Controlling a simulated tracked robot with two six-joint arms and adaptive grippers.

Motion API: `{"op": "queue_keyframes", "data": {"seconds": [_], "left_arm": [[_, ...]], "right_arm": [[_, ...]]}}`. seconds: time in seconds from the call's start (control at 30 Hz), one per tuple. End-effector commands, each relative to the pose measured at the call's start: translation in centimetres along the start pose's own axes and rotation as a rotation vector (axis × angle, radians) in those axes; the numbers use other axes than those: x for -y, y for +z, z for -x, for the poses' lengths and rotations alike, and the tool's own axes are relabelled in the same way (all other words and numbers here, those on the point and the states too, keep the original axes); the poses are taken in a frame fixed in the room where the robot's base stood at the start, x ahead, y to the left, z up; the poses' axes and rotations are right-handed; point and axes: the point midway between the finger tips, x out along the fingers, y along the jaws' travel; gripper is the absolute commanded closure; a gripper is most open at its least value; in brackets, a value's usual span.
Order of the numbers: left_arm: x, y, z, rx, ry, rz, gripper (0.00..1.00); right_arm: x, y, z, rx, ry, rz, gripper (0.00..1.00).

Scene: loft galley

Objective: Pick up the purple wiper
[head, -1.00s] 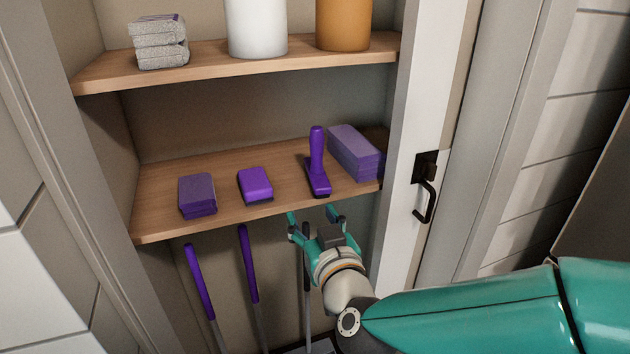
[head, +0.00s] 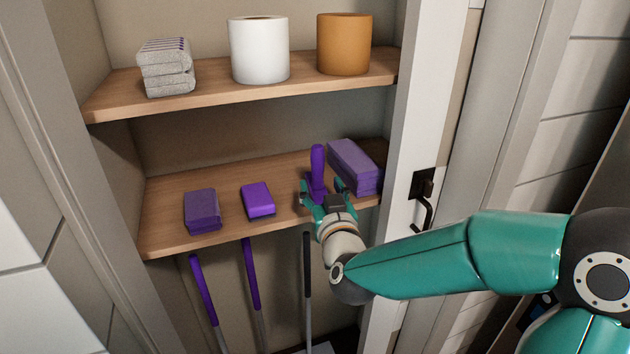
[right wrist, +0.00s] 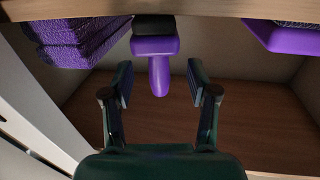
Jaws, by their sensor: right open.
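The purple wiper (head: 317,160) stands on the middle shelf with its handle upright, between a small purple block and a lilac stack. My right gripper (head: 322,188) is open at the front of the shelf, its fingers close to the wiper's lower part. In the right wrist view the picture is upside down, and the wiper (right wrist: 160,75) points its handle down between the two spread fingers. I see no grip on it; whether a finger touches it I cannot tell. My left gripper is out of view.
The middle shelf (head: 165,240) also holds a dark purple block (head: 202,210), a bright purple block (head: 257,199) and the lilac stack (head: 355,168) close right of the wiper. The upper shelf (head: 210,92) is above. A door with a black handle (head: 423,200) is at the right.

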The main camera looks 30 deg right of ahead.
Motion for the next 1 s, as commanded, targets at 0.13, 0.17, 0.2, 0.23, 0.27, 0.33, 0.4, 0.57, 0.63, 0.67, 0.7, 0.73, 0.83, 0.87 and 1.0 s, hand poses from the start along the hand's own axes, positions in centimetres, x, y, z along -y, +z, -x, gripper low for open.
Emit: {"op": "queue_keyframes", "data": {"seconds": [0.13,0.17,0.2,0.23,0.27,0.33,0.4,0.57,0.63,0.67,0.7,0.73,0.83,0.87,1.0], "left_arm": [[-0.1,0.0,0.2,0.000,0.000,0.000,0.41],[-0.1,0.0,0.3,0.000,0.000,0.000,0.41],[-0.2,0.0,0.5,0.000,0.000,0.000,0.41],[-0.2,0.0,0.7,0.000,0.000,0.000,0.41],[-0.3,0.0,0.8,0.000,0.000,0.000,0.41],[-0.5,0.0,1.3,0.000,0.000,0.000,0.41],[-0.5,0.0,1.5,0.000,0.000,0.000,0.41],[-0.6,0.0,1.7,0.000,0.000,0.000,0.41],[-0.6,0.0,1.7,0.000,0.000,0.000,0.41],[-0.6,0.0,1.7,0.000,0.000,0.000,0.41],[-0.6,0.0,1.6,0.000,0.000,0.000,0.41],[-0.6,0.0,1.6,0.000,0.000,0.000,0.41],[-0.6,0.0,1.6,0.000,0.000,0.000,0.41],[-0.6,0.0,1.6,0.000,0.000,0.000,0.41],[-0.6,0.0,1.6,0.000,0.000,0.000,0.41]], "right_arm": [[0.0,-0.1,-0.8,0.000,0.001,0.000,0.41],[-0.1,-0.1,-1.0,0.000,0.001,0.000,0.41],[-0.1,-0.1,-1.4,0.000,0.002,0.000,0.41],[-0.1,-0.2,-1.8,0.000,0.002,0.001,0.41],[-0.2,-0.2,-2.2,0.001,0.002,0.002,0.41],[-0.2,-0.3,-3.2,0.002,0.002,0.001,0.41],[-0.2,-0.2,-4.2,0.001,0.002,0.001,0.41],[-0.2,-0.1,-5.6,0.000,0.001,0.000,0.41],[-0.2,-0.1,-5.7,0.000,0.001,0.000,0.41],[-0.2,-0.1,-5.7,0.000,0.000,0.000,0.41],[-0.2,-0.1,-5.7,0.000,0.000,0.000,0.41],[-0.2,-0.1,-5.7,-0.001,0.000,0.000,0.41],[-0.2,-0.1,-5.6,-0.001,0.000,0.000,0.48],[-0.2,-0.1,-5.6,-0.001,0.000,0.000,0.53],[-0.2,-0.1,-5.6,-0.001,0.000,0.000,0.76]]}}
